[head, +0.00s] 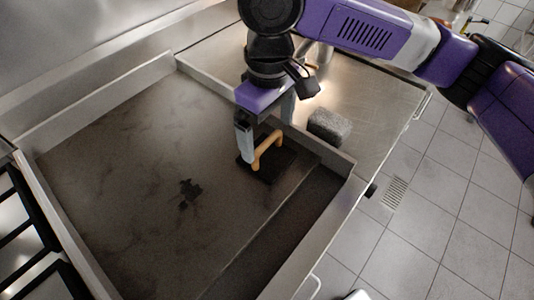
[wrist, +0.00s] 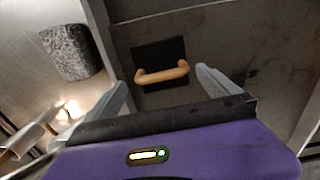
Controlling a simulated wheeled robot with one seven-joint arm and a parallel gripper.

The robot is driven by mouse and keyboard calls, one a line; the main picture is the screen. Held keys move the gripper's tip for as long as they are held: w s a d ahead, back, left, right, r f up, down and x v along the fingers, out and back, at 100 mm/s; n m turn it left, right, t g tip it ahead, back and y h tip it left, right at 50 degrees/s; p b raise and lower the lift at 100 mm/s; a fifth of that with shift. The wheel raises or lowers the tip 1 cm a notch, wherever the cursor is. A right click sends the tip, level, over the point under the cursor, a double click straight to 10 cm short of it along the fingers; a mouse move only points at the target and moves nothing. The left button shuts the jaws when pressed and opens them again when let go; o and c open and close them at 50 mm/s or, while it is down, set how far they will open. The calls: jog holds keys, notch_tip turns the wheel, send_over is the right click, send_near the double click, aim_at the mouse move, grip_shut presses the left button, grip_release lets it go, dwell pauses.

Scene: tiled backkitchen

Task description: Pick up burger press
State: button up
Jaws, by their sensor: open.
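The burger press has a dark square plate (head: 276,168) and a tan arched handle (head: 264,151). It lies flat on the griddle, near the inner edge of its front trough. In the wrist view the handle (wrist: 162,75) runs crosswise in front of the dark plate (wrist: 158,55), between my fingers in the picture. My gripper (head: 266,132) is open and empty, pointing down above the press. In the wrist view my gripper (wrist: 165,88) shows one finger on each side of the handle, with visible gaps. I cannot tell the exact height of the fingertips over the handle.
The griddle (head: 120,170) has raised metal walls around it. A grey speckled block (head: 330,125) sits on the steel counter (head: 375,100) to the right, and it also shows in the wrist view (wrist: 70,52). Black grates (head: 25,240) stand at left. Tiled floor is open at right.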

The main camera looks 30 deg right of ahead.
aim_at(267, 141)
jog(key=shift+a+f, duration=0.1)
jog(key=shift+f, duration=2.15)
jog(key=shift+r, duration=0.1)
jog(key=c, duration=1.9)
